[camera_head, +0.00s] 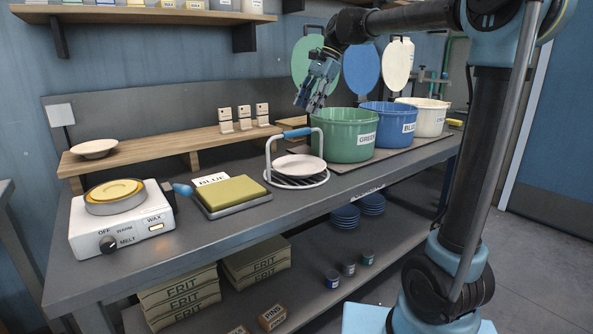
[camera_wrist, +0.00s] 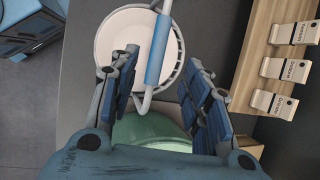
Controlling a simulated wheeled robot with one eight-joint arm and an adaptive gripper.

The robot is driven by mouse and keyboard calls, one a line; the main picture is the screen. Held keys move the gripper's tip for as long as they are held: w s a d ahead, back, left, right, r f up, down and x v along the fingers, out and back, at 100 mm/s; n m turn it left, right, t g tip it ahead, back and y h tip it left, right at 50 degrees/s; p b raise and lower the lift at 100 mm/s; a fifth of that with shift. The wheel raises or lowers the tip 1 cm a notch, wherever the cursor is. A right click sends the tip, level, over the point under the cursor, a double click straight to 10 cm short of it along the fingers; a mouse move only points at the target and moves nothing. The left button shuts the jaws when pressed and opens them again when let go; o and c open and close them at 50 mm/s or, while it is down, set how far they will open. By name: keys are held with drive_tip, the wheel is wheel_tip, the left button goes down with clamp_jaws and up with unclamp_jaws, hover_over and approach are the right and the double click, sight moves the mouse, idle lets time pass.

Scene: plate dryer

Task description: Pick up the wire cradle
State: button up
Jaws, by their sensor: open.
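The wire cradle (camera_head: 269,163) stands on the bench, a round wire base with a tall side frame and a blue grip (camera_head: 297,133) on top. A pale plate (camera_head: 300,165) lies in it. My gripper (camera_head: 311,103) is open and empty, above and to the right of the blue grip, near the green tub (camera_head: 348,137). In the wrist view the blue grip (camera_wrist: 164,50) and plate (camera_wrist: 124,40) show ahead of the open fingers (camera_wrist: 160,88). The fingers appear apart from the grip. The far side of the base is partly hidden by the plate.
The blue tub (camera_head: 385,124) and white tub (camera_head: 425,116) stand right of the green one. A yellow-green pad (camera_head: 230,192) and the wax warmer (camera_head: 122,225) are to the left. A raised shelf (camera_head: 165,151) with small labelled holders runs behind the cradle.

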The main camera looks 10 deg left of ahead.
sight(295, 132)
drive_tip(key=x, duration=1.1)
drive_tip(key=shift+d+f, duration=0.1)
drive_tip(key=shift+f, duration=0.15)
drive_tip(key=shift+f, duration=0.25)
idle(0.3)
clamp_jaws()
